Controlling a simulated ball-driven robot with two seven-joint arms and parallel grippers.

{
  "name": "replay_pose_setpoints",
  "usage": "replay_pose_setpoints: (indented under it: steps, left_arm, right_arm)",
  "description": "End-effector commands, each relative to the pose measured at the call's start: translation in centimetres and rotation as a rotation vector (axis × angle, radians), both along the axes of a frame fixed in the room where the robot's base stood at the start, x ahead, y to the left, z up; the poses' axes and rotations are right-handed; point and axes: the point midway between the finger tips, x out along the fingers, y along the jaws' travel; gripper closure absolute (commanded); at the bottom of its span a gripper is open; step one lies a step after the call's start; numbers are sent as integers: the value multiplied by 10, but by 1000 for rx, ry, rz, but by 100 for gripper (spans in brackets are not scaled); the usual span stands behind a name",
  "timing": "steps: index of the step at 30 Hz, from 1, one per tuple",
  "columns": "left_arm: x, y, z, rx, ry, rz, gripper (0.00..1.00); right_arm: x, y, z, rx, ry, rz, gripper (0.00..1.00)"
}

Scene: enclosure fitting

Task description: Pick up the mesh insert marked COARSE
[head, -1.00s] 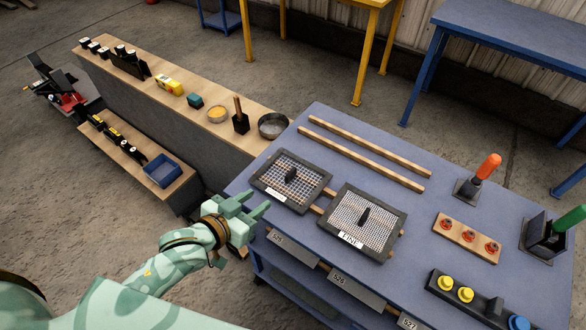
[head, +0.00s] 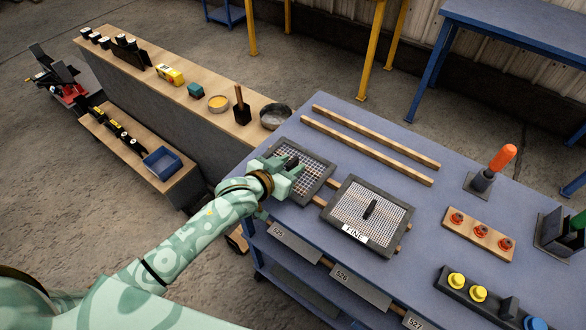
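Two dark-framed mesh inserts lie side by side on wooden strips on the blue table. The right insert (head: 387,232) has a white label reading FINE and a black upright handle (head: 370,209). The left insert (head: 318,168) has a mesh of larger openings; no label on it can be read, as its near side is behind my gripper. My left gripper (head: 287,168) is over the left insert, its fingers apart and near the black handle (head: 292,161). I cannot tell whether they touch it. My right gripper is out of view.
Two bare wooden rails (head: 368,150) lie at the table's back. An orange-handled tool (head: 501,160), a wooden block with red knobs (head: 478,235) and a black holder with yellow knobs (head: 470,290) stand to the right. A long shelf (head: 200,90) with small items runs behind left.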

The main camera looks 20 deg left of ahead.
Motion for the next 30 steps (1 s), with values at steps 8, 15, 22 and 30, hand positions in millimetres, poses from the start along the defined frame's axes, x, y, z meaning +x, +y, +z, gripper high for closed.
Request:
replay_pose_setpoints:
  steps: [8, 15, 22, 30]
  left_arm:
    - [0, 0, 1, 0, -1, 0, 94]
    - [0, 0, 1, 1, -1, 0, 100]
    - [0, 0, 8, 1, -2, 1, 100]
    - [-13, -8, 55, -4, -5, 0, 100]
  right_arm:
    - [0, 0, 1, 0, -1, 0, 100]
    - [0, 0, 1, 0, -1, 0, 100]
    - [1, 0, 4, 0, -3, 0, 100]
    - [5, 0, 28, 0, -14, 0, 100]
